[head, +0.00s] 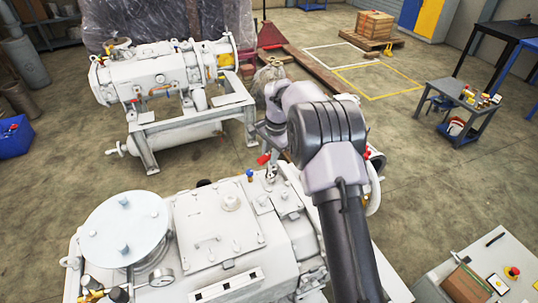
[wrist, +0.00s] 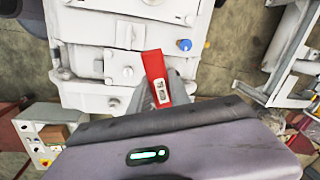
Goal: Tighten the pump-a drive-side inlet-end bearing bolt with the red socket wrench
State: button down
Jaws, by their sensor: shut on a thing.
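My gripper (head: 268,148) is shut on the red socket wrench (head: 263,158), over the top of the white pump in the foreground (head: 190,215). In the wrist view, the red wrench (wrist: 154,70) juts from between the grey fingers (wrist: 172,92) over the white housing (wrist: 85,35). A metallic part (head: 271,173) shows just below the wrench, close to the housing. Several bolt heads, one of them on a square plate (wrist: 127,71), lie left of the wrench. I cannot tell which is the inlet-end bearing bolt, or whether the socket touches one.
A blue cap (head: 250,174) stands on the housing near the wrench. A second white pump on a frame (head: 165,75) stands behind. A control box (head: 490,270) is at the lower right.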

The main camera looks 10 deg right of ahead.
aim_at(270, 176)
jog(key=shift+a+f+b, duration=0.1)
jog(key=shift+f+b, duration=1.7)
jog(key=shift+f, duration=1)
jog(key=shift+f+b, duration=0.45)
jog(key=shift+f, duration=0.2)
jog(key=m+h+b, duration=0.1)
jog(key=m+b, duration=0.2)
jog(key=m, duration=0.2)
jog(key=shift+s+f, duration=0.1)
jog(key=shift+f, duration=0.05)
jog(key=m+b, duration=0.2)
jog(key=m, duration=0.3)
jog(key=shift+m+h+b, duration=0.3)
jog(key=shift+h, duration=0.1)
jog(key=shift+n, duration=0.5)
